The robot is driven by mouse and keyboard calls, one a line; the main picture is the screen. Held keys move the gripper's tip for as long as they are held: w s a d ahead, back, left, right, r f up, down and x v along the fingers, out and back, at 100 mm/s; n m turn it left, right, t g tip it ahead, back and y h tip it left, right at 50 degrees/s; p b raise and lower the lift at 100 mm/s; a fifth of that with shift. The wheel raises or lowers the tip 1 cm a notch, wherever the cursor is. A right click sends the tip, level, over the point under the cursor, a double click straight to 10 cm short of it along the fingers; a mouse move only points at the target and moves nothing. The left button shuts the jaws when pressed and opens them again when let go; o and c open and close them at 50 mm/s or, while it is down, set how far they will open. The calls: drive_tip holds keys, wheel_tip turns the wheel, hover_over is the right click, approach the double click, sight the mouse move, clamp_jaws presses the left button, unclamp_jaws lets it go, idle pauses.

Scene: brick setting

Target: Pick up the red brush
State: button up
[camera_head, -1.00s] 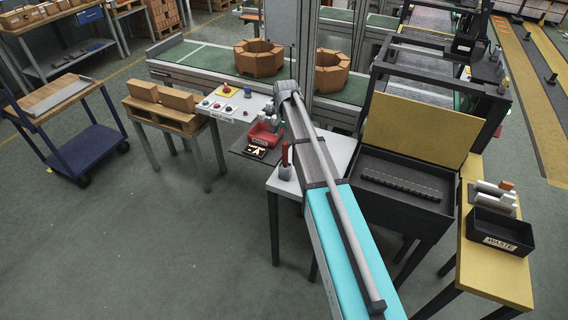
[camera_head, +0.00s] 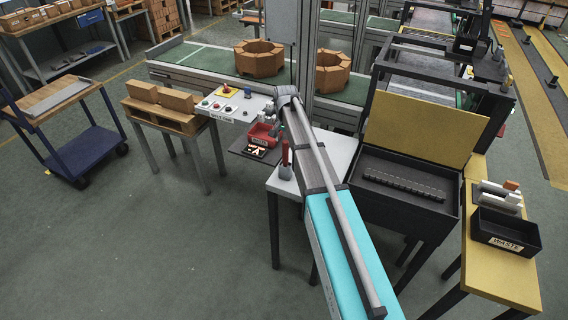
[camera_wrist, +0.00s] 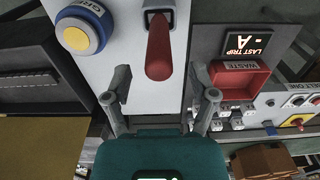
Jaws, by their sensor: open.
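The red brush (camera_wrist: 159,48) stands with its red handle up in a grey holder (camera_wrist: 158,14) on the white table in the wrist view. Its lower part is hidden in the holder. In the head view the brush (camera_head: 285,154) shows as a thin red upright beside my arm. My gripper (camera_wrist: 160,92) is open and empty, its two grey fingers spread to either side below the handle in the wrist picture. The handle's end lies just beyond the gap between the fingertips. I cannot tell the exact distance or height difference.
A blue-and-yellow round item (camera_wrist: 82,31) sits on the white table beside the holder. A red waste bin (camera_wrist: 240,78) and a dark sign panel (camera_wrist: 246,42) are on the other side. A black open box (camera_head: 408,182) adjoins the white table (camera_head: 338,150).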

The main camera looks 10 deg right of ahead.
drive_tip(key=shift+f+b, duration=0.7)
drive_tip(key=shift+f, duration=0.3)
clamp_jaws()
